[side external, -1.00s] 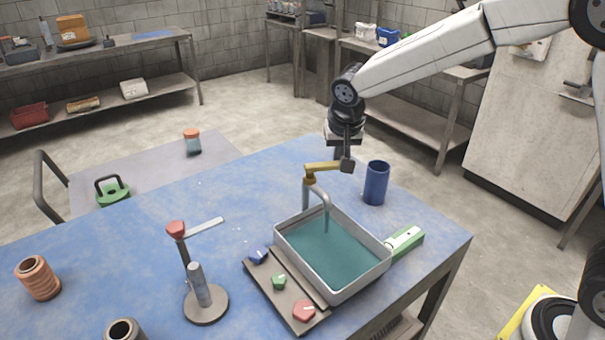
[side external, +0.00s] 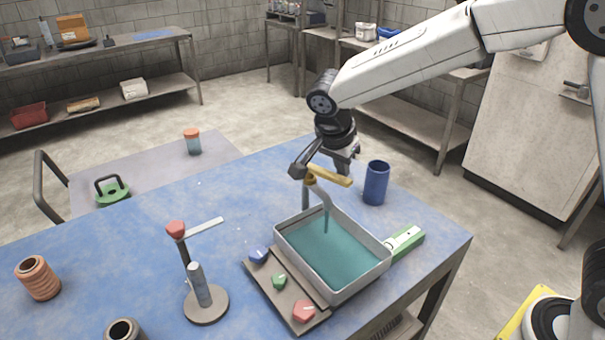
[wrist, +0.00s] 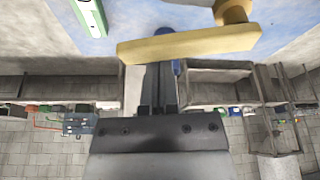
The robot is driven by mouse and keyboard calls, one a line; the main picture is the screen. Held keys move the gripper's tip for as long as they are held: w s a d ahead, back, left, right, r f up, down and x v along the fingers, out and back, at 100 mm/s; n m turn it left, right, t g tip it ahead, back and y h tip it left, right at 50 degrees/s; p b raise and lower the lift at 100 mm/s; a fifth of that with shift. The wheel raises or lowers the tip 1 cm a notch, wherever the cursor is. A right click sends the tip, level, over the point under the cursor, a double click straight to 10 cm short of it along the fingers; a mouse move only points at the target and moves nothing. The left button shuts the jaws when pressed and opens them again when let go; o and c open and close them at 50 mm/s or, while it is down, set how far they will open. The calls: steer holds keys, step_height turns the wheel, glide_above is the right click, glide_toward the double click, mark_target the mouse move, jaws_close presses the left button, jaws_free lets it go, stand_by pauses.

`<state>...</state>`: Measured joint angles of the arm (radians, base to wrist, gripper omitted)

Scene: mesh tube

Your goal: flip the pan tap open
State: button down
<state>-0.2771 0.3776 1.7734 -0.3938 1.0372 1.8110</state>
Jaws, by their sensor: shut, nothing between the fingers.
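The tap stands at the back of the pan, with a grey spout (side external: 326,205) that bends down into it. Its brass lever (side external: 331,177) points right and slightly toward the side camera. The lever also crosses the wrist view (wrist: 185,44), with its round brass pivot (wrist: 232,11) at the top. The grey pan (side external: 283,247) holds teal liquid. My gripper (side external: 343,170) is shut and empty, just behind the lever's free half. In the wrist view my dark fingers (wrist: 158,82) reach up to the lever, which hides their tips. I cannot tell whether they touch it.
A blue cup (side external: 376,183) stands close right of my gripper. A green-and-white block (side external: 405,241) lies right of the pan. A board with coloured knobs (side external: 279,282) lies in front of it. A stand with a red knob (side external: 176,229) is on the left.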

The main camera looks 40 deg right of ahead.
steer(key=shift+s+a, duration=0.15)
steer(key=shift+a, duration=0.2)
steer(key=shift+d, duration=0.1)
stand_by(0.5)
step_height(320, 180, up, 10)
steer(key=shift+d+f, duration=0.2)
steer(key=shift+f, duration=0.05)
stand_by(0.6)
steer(key=shift+f, duration=0.1)
